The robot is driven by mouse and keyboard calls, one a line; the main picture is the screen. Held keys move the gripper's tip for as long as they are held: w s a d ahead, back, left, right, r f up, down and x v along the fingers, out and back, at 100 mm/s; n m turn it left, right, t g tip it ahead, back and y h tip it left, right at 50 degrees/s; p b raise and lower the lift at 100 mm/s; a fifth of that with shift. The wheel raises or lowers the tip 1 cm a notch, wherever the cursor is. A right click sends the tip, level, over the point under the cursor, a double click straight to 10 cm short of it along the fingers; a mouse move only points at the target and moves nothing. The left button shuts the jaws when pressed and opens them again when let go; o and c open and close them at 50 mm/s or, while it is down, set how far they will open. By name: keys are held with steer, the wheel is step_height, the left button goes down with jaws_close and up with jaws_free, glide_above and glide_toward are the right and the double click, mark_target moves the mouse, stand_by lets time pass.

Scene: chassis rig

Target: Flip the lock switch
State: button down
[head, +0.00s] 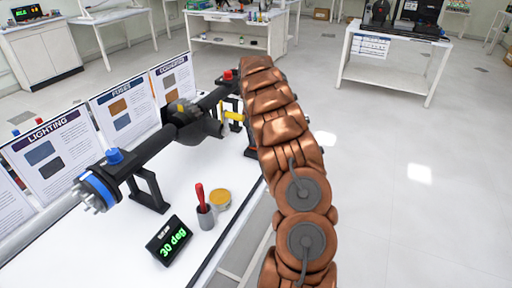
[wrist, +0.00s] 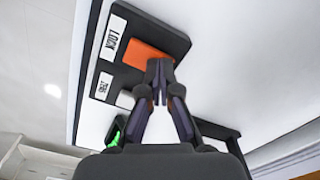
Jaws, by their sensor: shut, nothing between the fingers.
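In the wrist view, a dark panel (wrist: 127,50) carries a white label reading LOCK (wrist: 113,37) and an orange switch block (wrist: 144,54) to the right of it. My gripper (wrist: 160,82) is shut and empty. Its fingertips overlap the lower right part of the orange block in the picture; I cannot tell whether they touch it. A second small label (wrist: 103,86) and a pale block (wrist: 125,99) sit lower on the panel. In the head view, my copper-coloured arm hides my gripper and the panel.
A long black axle assembly (head: 160,142) lies along the white table. A display reading 30 deg (head: 169,240), a grey cup with a red-handled tool (head: 205,217) and a yellow round tin (head: 220,199) stand in front. Poster boards line the far side.

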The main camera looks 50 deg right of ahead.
steer(key=shift+f, duration=0.15)
steer(key=shift+r+p, duration=1.05)
steer(key=shift+r, duration=2.5)
